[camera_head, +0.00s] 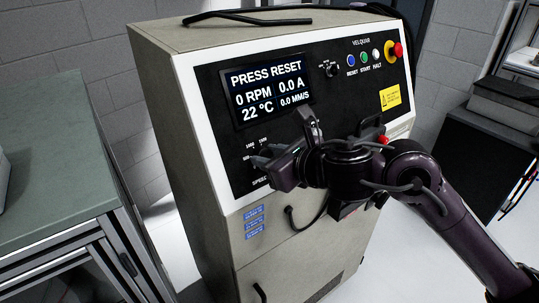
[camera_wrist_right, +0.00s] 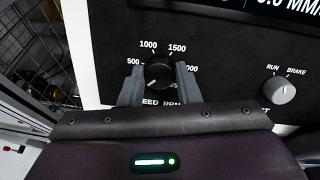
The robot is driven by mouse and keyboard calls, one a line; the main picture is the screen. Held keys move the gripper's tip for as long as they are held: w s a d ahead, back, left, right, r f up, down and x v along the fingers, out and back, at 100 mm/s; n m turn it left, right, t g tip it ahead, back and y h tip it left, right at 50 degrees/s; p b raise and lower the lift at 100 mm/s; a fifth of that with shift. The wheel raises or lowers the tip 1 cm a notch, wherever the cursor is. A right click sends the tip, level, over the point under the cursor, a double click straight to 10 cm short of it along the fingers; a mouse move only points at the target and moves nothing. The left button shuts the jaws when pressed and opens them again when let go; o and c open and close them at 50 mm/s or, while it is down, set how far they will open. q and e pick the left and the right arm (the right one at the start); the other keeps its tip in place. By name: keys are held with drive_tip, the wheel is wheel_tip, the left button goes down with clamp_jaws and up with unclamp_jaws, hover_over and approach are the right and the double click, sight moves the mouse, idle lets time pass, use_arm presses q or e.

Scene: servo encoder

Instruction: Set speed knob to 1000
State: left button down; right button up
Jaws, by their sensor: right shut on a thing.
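The black speed knob (camera_wrist_right: 160,70) sits on the dark panel of the cabinet (camera_head: 185,170), with marks 500, 1000 and 1500 around it in the right wrist view. A small white pointer mark shows on the knob's lower left side. My right gripper (camera_wrist_right: 159,82) is shut on the knob, one finger on each side. In the head view my right gripper (camera_head: 268,160) is at the panel's lower left and hides most of the knob. My left gripper is not in view.
The display (camera_head: 268,88) reads PRESS RESET and 0 RPM. A grey RUN/BRAKE knob (camera_wrist_right: 280,90) is right of the speed knob. A green-topped bench (camera_head: 50,150) stands left.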

drive_tip(key=shift+m, duration=1)
drive_tip(key=m, duration=0.2)
drive_tip(key=shift+m+b, duration=0.4)
drive_tip(key=m, duration=0.3)
drive_tip(key=shift+t, duration=0.3)
drive_tip(key=m+p, duration=0.1)
drive_tip(key=m, duration=0.1)
drive_tip(key=shift+m+h, duration=0.3)
drive_tip(key=shift+m, duration=0.1)
drive_tip(key=m+p, duration=0.2)
drive_tip(key=m, duration=0.3)
drive_tip(key=shift+s+m, duration=0.1)
drive_tip(key=shift+m, duration=0.3)
drive_tip(key=m+h+p, duration=0.1)
drive_tip(key=m+p, duration=0.1)
drive_tip(key=m, duration=0.1)
drive_tip(key=shift+a+r+t, duration=0.1)
drive_tip(key=shift+t, duration=0.2)
drive_tip(key=shift+m+p, duration=0.6)
drive_tip(key=shift+m, duration=0.8)
